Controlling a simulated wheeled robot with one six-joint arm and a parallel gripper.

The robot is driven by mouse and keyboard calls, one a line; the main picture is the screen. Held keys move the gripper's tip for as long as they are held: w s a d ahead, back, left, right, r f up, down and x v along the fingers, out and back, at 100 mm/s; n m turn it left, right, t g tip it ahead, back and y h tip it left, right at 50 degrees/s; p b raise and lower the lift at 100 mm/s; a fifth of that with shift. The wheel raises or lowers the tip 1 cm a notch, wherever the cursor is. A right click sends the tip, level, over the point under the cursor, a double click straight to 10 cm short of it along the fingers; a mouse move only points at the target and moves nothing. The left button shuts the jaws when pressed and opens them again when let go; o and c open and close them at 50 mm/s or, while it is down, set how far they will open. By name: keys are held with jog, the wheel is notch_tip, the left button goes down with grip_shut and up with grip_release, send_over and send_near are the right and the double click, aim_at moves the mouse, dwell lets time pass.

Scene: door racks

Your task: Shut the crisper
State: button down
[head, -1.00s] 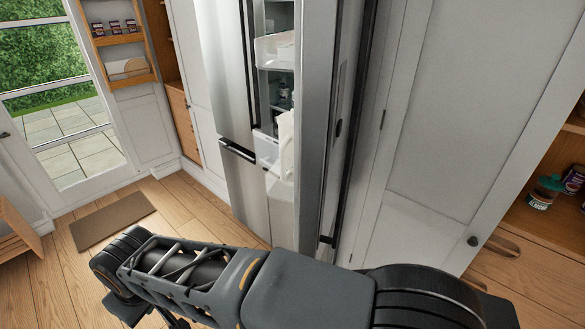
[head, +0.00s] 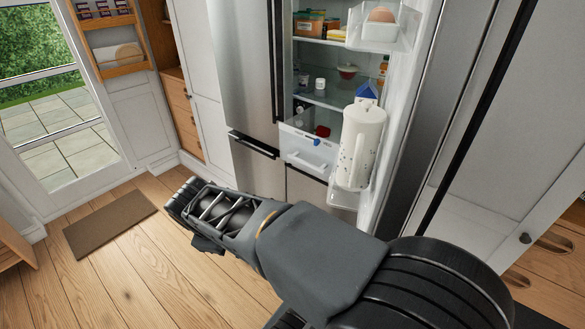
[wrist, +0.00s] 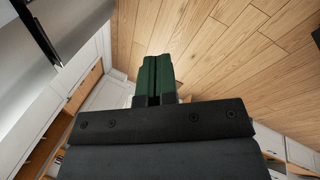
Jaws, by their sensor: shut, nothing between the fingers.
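The crisper (head: 308,152) is a clear, whitish drawer low in the open fridge in the head view. Its front panel with a handle slot faces me and appears to stand forward of the shelves above. A red item and a blue item show in or at it. The door's jug partly covers its right side. My gripper (wrist: 153,80) shows its green fingers shut and empty in the wrist view, over wooden floor, apart from the crisper. The fingertips are not visible in the head view, where my arm crosses the foreground below the fridge.
The left fridge door (head: 240,70) is shut. A brown mat (head: 110,222) lies on open wooden floor at left.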

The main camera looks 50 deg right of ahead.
jog(key=w+d+f+n+g+h+b, duration=0.2)
jog(key=d+f+n+h+b, duration=0.25)
jog(key=d+n, duration=0.4)
jog(key=n+h+b, duration=0.7)
jog(key=n+h, duration=0.3)
jog(key=n, duration=1.2)
send_near(302, 162)
jog(key=d+b, duration=0.1)
jog(key=d, duration=0.6)
jog(key=shift+w+d+f, duration=0.1)
jog(key=shift+d+f, duration=0.1)
jog(key=shift+d, duration=0.05)
